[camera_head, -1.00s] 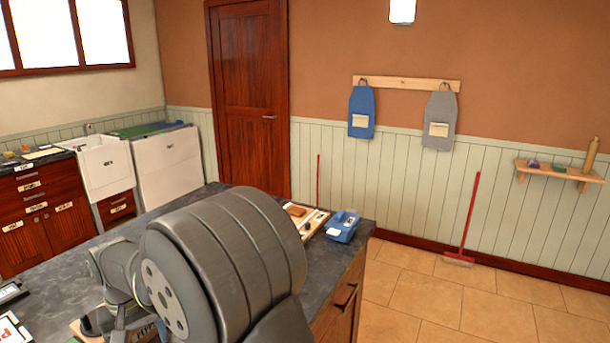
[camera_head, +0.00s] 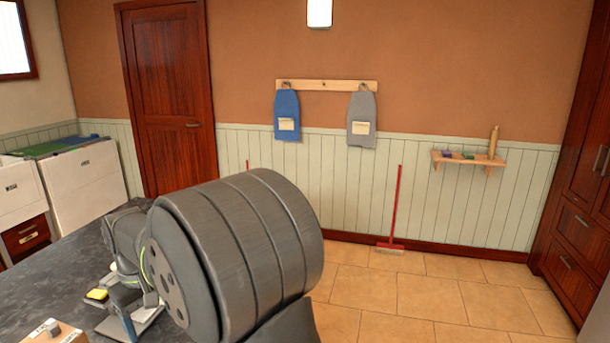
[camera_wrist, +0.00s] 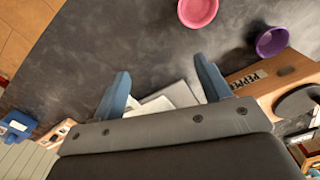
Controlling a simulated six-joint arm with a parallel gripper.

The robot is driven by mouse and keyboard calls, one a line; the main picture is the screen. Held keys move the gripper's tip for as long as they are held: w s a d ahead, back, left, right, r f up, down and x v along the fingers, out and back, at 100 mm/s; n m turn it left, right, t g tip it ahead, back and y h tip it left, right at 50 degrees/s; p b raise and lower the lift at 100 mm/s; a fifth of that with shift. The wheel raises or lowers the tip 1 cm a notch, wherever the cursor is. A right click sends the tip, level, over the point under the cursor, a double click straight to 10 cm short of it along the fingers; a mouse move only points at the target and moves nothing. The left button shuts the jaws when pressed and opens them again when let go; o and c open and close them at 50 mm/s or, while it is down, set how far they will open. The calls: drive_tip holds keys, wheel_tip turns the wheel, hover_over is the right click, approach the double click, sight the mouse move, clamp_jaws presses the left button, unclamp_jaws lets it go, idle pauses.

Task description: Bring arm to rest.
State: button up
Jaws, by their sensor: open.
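My gripper (camera_wrist: 161,80) is open, with its two blue fingers spread wide in the wrist view. Nothing is held between them. Below the fingers, flat white and grey items lie on the dark countertop (camera_wrist: 110,30); my gripper's body partly hides them. In the head view my arm stretches over the countertop (camera_head: 50,260), and its large dark grey joint fills the lower middle. That joint hides part of the counter and the floor behind.
In the wrist view, a pink bowl (camera_wrist: 198,12), a purple bowl (camera_wrist: 272,41) and a wooden box labelled PEPPER (camera_wrist: 258,82) stand nearby. A blue object (camera_wrist: 17,125) is at the left. A red-handled broom (camera_head: 396,205) leans on the wall. Tiled floor is clear at right.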

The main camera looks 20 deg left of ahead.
drive_tip(key=s+a+f, duration=0.1)
drive_tip(key=a+f, duration=0.1)
drive_tip(key=s+a+f, duration=0.1)
drive_tip(key=a+f, duration=0.2)
drive_tip(key=s+a+f, duration=0.2)
drive_tip(key=a, duration=0.1)
drive_tip(key=shift+f, duration=0.15)
wheel_tip(320, 180, down, 2)
drive_tip(key=shift+w, duration=0.1)
drive_tip(key=shift+f, duration=0.45)
